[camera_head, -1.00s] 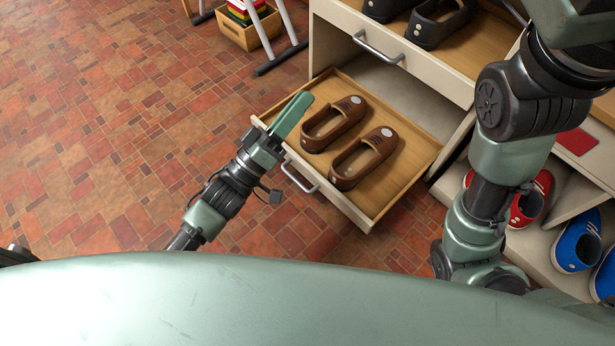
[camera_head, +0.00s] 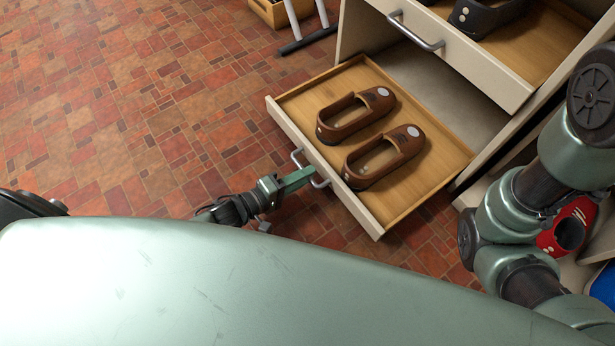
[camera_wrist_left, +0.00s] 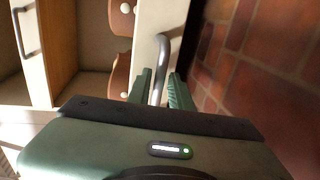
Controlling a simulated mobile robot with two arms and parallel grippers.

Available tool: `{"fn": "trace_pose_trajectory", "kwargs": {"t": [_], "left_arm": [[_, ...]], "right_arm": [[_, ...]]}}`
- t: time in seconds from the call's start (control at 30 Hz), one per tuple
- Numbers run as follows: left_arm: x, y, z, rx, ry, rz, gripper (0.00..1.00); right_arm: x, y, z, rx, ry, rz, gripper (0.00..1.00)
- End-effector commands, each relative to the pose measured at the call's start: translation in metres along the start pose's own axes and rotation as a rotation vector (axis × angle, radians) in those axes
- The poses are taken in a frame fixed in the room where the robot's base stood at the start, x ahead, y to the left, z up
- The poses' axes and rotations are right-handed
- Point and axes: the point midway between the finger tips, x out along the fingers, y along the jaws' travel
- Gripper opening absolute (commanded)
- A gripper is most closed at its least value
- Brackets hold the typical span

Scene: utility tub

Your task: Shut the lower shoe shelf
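The lower shoe shelf (camera_head: 318,95) is a pulled-out drawer with a wooden floor and a pale front. Two brown shoes (camera_head: 385,155) lie in it. Its grey bar handle (camera_head: 296,157) is on the front panel. My left gripper (camera_head: 304,178) is at this handle, partly covering it. In the left wrist view, the open fingers (camera_wrist_left: 161,90) stand on either side of the handle (camera_wrist_left: 160,68), with a gap visible between them. My right arm shows at the right in the head view; its gripper is out of view.
An upper drawer (camera_head: 470,60) holding dark shoes is also pulled out above. A red shoe (camera_head: 567,228) lies at the right, near my right arm. A wooden box (camera_head: 275,12) and stand legs are at the top. The tiled floor at left is clear.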

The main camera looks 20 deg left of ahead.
Motion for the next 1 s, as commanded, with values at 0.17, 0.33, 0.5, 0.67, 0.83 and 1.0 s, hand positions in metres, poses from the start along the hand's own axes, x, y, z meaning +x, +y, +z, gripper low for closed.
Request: {"fn": "trace_pose_trajectory", "kwargs": {"t": [0.17,0.33,0.5,0.67,0.83,1.0], "left_arm": [[0.01,0.0003,0.0002,0.002,0.0,0.001,0.21],[0.0101,0.0012,0.0004,0.001,0.0,0.001,0.21],[0.01,0.0012,0.0004,0.001,0.0,0.001,0.0],[0.0099,0.001,0.0004,0.001,0.0,0.001,0.0],[0.0098,0.0009,0.0003,0.001,0.0,0.001,0.0],[0.0098,0.0008,0.0003,0.001,0.0,0.0,0.0]], "right_arm": [[-0.006,-0.0013,-0.0021,0.0,0.0,0.0,1.0],[-0.0052,-0.0013,-0.002,0.0,0.001,-0.001,1.0],[-0.0052,-0.0013,-0.0021,0.0,0.001,-0.001,1.0],[-0.0052,-0.0013,-0.0021,0.0,0.001,-0.001,1.0],[-0.0052,-0.0013,-0.0021,0.001,0.001,-0.001,1.0],[-0.0053,-0.0013,-0.0021,0.0,0.001,-0.001,1.0]]}}
